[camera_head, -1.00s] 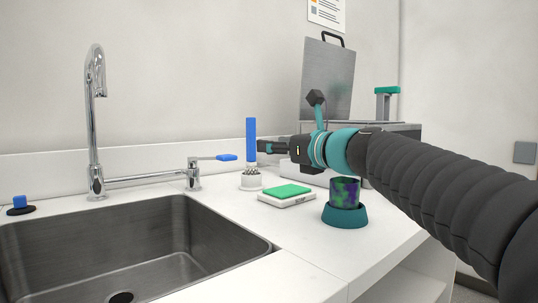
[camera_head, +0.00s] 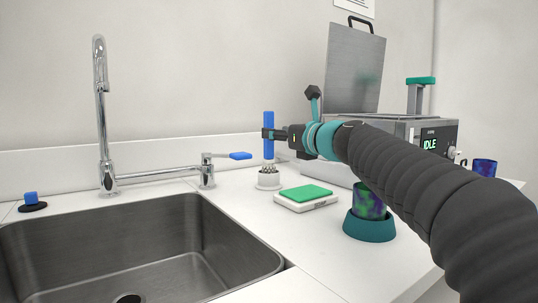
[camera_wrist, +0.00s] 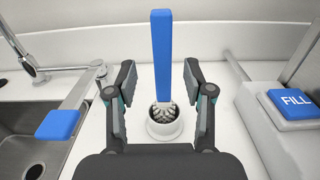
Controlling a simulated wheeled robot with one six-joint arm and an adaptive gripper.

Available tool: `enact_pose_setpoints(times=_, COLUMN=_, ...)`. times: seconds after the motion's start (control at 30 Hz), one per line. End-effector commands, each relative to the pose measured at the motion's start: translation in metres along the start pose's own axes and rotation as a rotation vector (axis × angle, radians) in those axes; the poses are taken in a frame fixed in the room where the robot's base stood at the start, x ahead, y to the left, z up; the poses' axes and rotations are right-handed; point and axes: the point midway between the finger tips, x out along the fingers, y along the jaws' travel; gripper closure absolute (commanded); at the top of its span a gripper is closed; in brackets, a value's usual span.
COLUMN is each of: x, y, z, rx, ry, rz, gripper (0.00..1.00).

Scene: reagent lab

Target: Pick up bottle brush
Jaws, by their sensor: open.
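The bottle brush (camera_head: 268,122) has a blue handle and pale bristles. It stands upright in a small round white holder (camera_head: 268,181) on the counter, right of the sink. In the wrist view the blue handle of the brush (camera_wrist: 162,55) rises between the two fingers of my gripper (camera_wrist: 160,85), with a gap on each side. My gripper (camera_head: 270,134) is open at handle height in the head view, and its finger covers part of the handle. The bristles sit in the holder (camera_wrist: 164,130) in the wrist view.
A sink (camera_head: 140,215) with a tall faucet (camera_head: 102,115) and a blue-handled tap (camera_head: 230,156) lies to the left. A grey machine reading IDLE (camera_head: 430,143) stands behind.

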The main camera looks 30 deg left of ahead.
Motion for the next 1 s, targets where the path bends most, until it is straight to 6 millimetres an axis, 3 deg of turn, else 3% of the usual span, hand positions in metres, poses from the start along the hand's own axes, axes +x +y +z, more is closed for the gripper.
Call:
enact_pose_setpoints(times=0.4, x=0.046, y=-0.003, z=0.003, rx=0.0, ry=0.0, rz=0.001, gripper=0.48)
enact_pose_setpoints(times=0.73, x=0.051, y=-0.003, z=0.002, rx=0.0, ry=0.001, rz=0.0, gripper=0.48)
enact_pose_setpoints(times=0.93, x=0.051, y=-0.003, z=0.002, rx=0.0, ry=0.0, rz=0.0, gripper=0.98)
enact_pose_setpoints(times=1.0, x=0.051, y=-0.003, z=0.002, rx=0.0, ry=0.0, rz=0.0, gripper=1.0)
